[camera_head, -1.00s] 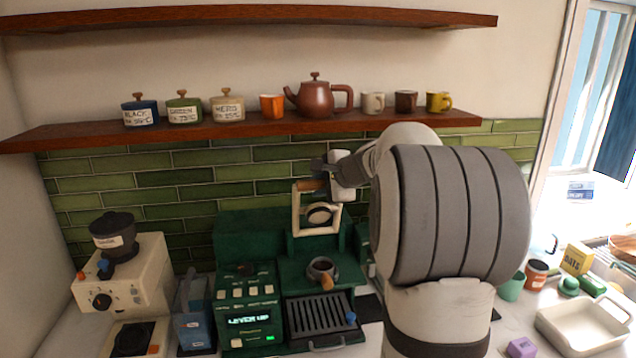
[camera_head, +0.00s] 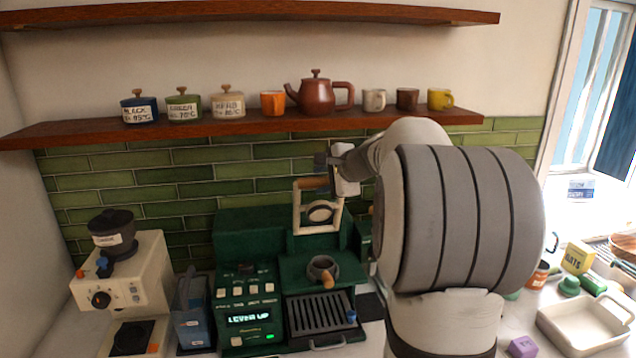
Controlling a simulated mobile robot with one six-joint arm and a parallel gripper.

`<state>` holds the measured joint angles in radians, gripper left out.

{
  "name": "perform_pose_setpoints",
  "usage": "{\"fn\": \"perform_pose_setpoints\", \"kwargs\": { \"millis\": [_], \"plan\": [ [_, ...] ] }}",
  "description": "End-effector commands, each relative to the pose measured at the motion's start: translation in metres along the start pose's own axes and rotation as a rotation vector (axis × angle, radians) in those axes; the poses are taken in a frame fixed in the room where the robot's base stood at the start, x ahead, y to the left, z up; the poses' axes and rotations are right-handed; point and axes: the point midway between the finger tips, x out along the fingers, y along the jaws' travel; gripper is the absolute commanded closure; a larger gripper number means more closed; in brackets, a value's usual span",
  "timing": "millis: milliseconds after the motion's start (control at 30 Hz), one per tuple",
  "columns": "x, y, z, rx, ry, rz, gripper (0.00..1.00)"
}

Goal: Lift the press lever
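The green press machine (camera_head: 245,230) stands on the counter at the centre, its display (camera_head: 250,319) reading "LEVER UP". Its cream press lever (camera_head: 297,215) stands raised as a frame with a wooden handle bar (camera_head: 311,183) across the top. A round press head shows inside the frame, above the dark cup-shaped holder (camera_head: 323,268). My gripper (camera_head: 325,163) is at the upper right end of the handle bar, close to it. Its fingers are small and partly hidden, so I cannot tell whether they touch the bar or are open or shut.
A shelf (camera_head: 240,128) with canisters, cups and a brown teapot (camera_head: 317,95) runs above. A white tray (camera_head: 585,325) is at the right.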

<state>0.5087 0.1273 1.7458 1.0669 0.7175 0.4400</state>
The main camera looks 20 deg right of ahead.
Motion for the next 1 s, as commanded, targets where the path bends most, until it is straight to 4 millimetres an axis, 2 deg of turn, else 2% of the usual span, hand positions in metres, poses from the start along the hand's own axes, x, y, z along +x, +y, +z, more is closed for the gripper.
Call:
{"fn": "perform_pose_setpoints", "kwargs": {
  "millis": [200,400,900,1000],
  "plan": [
    [-0.039,-0.001,-0.001,-0.003,0.004,-0.008,0.66],
    [-0.059,-0.002,-0.001,-0.001,0.003,-0.006,0.66],
    [-0.061,-0.002,0.000,0.000,0.002,-0.003,0.66],
    [-0.060,0.004,0.006,-0.021,-0.002,0.011,0.66]
  ]
}}
